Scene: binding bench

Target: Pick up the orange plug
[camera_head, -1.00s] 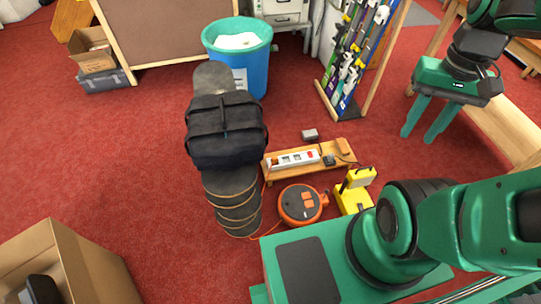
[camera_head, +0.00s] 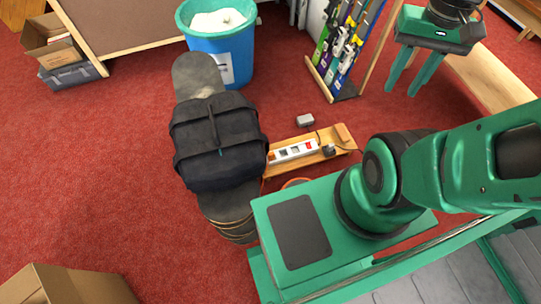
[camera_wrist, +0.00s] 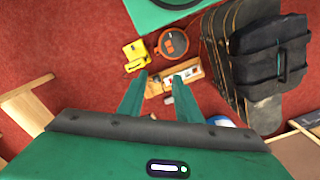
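My gripper (camera_head: 408,82) hangs in the air, open and empty, to the upper right of a low wooden bench in the head view. In the wrist view the bench (camera_wrist: 154,88) shows beyond and between the open fingers of my gripper (camera_wrist: 160,76). A small dark plug-like piece (camera_head: 329,150) sits beside the strip. I cannot clearly make out an orange plug; a small orange patch shows at the strip's left end.
An orange cable reel (camera_wrist: 172,43) and a yellow work lamp (camera_wrist: 136,54) lie near the bench, close to my base. A small grey box (camera_head: 305,120) lies behind it. Red carpet is clear at left.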

